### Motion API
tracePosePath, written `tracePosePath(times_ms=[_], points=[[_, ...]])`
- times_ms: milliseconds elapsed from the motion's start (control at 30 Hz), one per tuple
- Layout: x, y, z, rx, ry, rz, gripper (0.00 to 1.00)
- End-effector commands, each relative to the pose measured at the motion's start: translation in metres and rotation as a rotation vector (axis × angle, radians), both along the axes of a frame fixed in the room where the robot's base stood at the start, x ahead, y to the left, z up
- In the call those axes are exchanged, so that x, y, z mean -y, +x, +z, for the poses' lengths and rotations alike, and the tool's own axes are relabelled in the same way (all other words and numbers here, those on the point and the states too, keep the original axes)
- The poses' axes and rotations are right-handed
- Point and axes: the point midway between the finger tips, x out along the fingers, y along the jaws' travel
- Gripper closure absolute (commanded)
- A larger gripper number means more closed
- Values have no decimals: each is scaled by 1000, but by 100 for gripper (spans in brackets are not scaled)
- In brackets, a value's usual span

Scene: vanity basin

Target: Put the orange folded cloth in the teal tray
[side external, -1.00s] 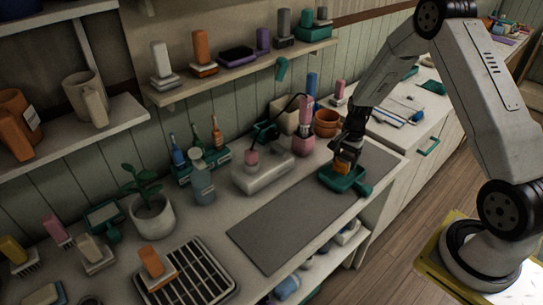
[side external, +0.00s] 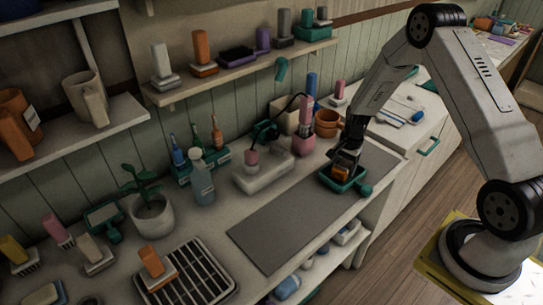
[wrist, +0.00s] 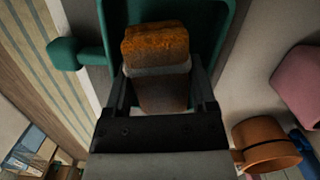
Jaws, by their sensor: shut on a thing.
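The orange folded cloth (wrist: 157,45), with a pale band around its middle, is between the fingers of my gripper (wrist: 160,88). In the side view the cloth (side external: 341,172) shows as a small orange patch at my gripper (side external: 345,160), inside the outline of the teal tray (side external: 353,187). In the wrist view the tray (wrist: 231,45) is around and behind the cloth, with its knob-ended handle (wrist: 63,53) at the left. My gripper is shut on the cloth. I cannot tell whether the cloth touches the tray floor.
The tray stands on a grey mat (side external: 275,225) on the counter. An orange mug (side external: 327,123) and a pink container (side external: 303,146) stand behind it. The mat left of the tray is clear.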

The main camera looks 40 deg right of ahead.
Motion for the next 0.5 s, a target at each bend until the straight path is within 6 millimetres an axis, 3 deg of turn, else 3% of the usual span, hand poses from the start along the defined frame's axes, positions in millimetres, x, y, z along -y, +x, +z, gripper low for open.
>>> tracePosePath(times_ms=[500], points=[[0, 0, -5, 0, 0, 0, 100]])
